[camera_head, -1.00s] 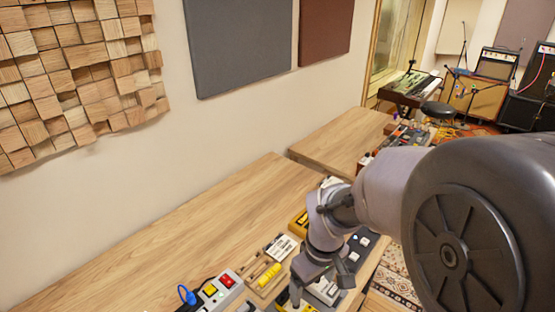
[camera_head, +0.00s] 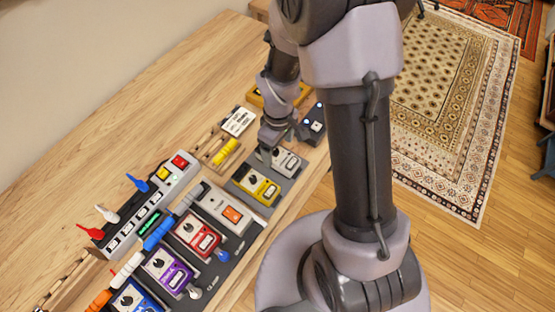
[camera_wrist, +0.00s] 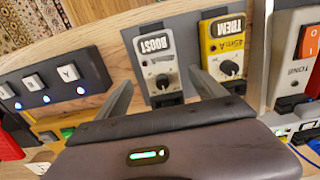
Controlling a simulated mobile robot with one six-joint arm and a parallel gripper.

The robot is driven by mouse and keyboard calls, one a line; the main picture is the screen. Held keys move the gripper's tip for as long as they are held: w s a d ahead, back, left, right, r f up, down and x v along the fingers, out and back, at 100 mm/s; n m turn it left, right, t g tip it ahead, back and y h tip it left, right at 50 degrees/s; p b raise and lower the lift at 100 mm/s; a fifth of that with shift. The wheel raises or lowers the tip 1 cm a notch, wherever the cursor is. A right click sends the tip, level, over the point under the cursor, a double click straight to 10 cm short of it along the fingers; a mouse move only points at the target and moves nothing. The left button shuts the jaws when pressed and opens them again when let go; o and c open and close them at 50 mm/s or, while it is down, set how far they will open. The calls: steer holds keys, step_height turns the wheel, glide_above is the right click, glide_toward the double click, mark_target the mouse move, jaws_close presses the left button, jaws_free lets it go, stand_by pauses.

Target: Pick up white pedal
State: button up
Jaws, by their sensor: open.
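The white pedal, labelled BOOST (camera_wrist: 156,50), stands on a dark board beside a yellow pedal labelled TREM (camera_wrist: 226,50) in the wrist view. In the head view the white pedal (camera_head: 287,162) is partly behind my gripper (camera_head: 276,147). In the wrist view my gripper (camera_wrist: 161,78) is open, with one finger on each side of the white pedal's lower end; the right finger lies toward the gap between it and the yellow pedal. I cannot tell whether the fingers touch it. A larger whitish pedal with an orange switch (camera_head: 223,209) sits further left.
A dark pedal with white buttons (camera_wrist: 52,82) lies left of the white pedal in the wrist view. Red, purple and blue pedals, a power strip (camera_head: 150,203) and cables crowd the front of the table. The wooden tabletop (camera_head: 150,110) behind is clear.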

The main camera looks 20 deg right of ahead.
mark_target(278, 151)
step_height(278, 151, down, 5)
steer(key=shift+a+r+b, duration=0.15)
steer(key=shift+b, duration=0.9)
steer(key=shift+r, duration=0.15)
jaws_close()
steer(key=shift+r, duration=0.1)
